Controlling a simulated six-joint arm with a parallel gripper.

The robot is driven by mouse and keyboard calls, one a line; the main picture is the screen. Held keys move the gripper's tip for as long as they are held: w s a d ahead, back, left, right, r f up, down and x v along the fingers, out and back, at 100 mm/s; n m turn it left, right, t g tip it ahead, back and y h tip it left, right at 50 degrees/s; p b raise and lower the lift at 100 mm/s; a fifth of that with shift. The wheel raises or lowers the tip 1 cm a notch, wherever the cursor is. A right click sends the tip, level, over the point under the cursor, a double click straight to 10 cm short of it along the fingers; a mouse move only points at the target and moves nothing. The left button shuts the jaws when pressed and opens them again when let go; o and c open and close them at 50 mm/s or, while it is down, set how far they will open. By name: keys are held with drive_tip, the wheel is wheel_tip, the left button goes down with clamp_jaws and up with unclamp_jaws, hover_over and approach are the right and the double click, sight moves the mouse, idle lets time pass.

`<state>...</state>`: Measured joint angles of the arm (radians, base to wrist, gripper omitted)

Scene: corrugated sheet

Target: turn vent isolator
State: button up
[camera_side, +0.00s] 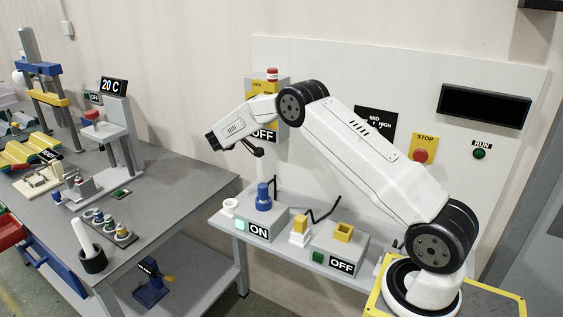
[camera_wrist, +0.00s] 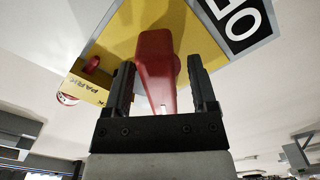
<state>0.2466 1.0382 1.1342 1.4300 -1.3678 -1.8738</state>
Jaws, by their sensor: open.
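The vent isolator appears to be the yellow unit with a red handle. In the wrist view, the red handle (camera_wrist: 155,65) lies lengthwise between the two black fingers of my gripper (camera_wrist: 160,72). The fingers are apart, one on each side of it, with a visible gap on the right. Contact on the left cannot be told. The yellow face (camera_wrist: 115,35) is behind the handle, beside a black OFF label (camera_wrist: 232,18). In the side view, the yellow box (camera_side: 256,85) on the wall panel is partly hidden by my arm, with its OFF label (camera_side: 264,135) below.
A yellow tag marked PARK (camera_wrist: 88,83) is close to the left finger. Below my arm, a shelf (camera_side: 285,252) holds an ON box (camera_side: 258,231) with a blue knob and an OFF box (camera_side: 340,265). A grey bench (camera_side: 165,200) with several fixtures stands left.

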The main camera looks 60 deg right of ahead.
clamp_jaws()
drive_tip(key=shift+m, duration=0.4)
drive_tip(key=m, duration=0.4)
drive_tip(key=shift+w, duration=0.15)
drive_tip(key=m, duration=0.5)
drive_tip(key=shift+w+f+m, duration=0.1)
drive_tip(key=shift+w+m, duration=0.05)
drive_tip(key=shift+m, duration=0.15)
idle(0.4)
unclamp_jaws()
